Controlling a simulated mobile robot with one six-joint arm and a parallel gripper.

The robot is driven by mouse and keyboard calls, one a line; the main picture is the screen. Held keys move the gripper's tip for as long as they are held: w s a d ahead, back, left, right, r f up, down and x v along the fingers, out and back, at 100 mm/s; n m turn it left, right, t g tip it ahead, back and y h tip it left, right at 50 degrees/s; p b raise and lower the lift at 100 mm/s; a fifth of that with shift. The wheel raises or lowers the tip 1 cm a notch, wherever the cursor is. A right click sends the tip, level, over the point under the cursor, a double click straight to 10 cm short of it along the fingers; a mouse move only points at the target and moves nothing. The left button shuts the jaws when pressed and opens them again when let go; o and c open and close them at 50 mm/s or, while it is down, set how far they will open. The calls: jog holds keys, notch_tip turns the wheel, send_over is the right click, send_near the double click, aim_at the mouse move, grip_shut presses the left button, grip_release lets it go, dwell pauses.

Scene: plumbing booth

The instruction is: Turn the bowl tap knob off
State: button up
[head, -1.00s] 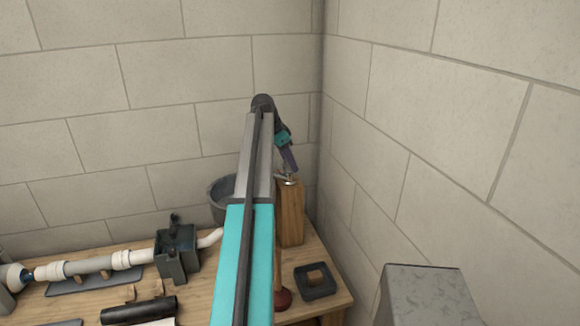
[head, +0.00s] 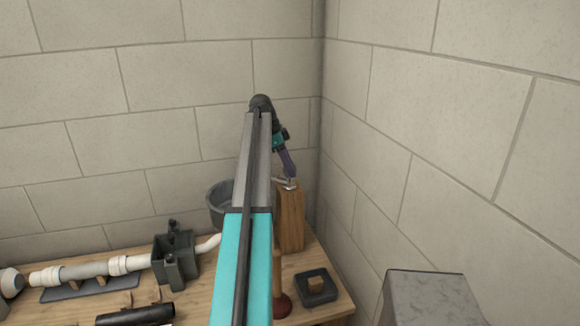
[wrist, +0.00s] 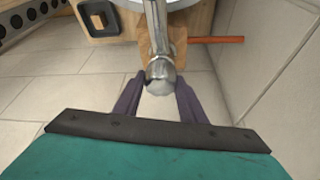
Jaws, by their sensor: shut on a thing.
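The bowl tap's metal knob (wrist: 161,76) is the round silver end at the middle of the wrist view, between my two purple fingers. My gripper (wrist: 160,82) is shut on this knob, one finger on each side. In the head view the tap (head: 290,184) is a small metal piece on top of an upright wooden block (head: 291,217). My gripper (head: 289,168) comes down on it from above. The grey bowl (head: 218,202) stands left of the block, partly hidden behind my arm.
A dark square tray (head: 316,299) with a small wooden piece lies at the table's right. A grey box (head: 176,256) and white pipe (head: 60,273) are at left. A metal box (head: 430,298) stands at lower right. Walls meet close behind the tap.

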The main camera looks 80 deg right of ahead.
jog(key=o, duration=1.1)
jog(key=shift+w, duration=0.4)
jog(key=shift+c, duration=0.2)
jog(key=shift+s, duration=0.15)
jog(key=shift+r, duration=0.1)
jog(key=shift+b+v, duration=0.45)
jog(key=shift+v, duration=0.45)
jog(key=p+v, duration=0.2)
jog(key=v, duration=0.9)
jog(key=shift+r, duration=0.4)
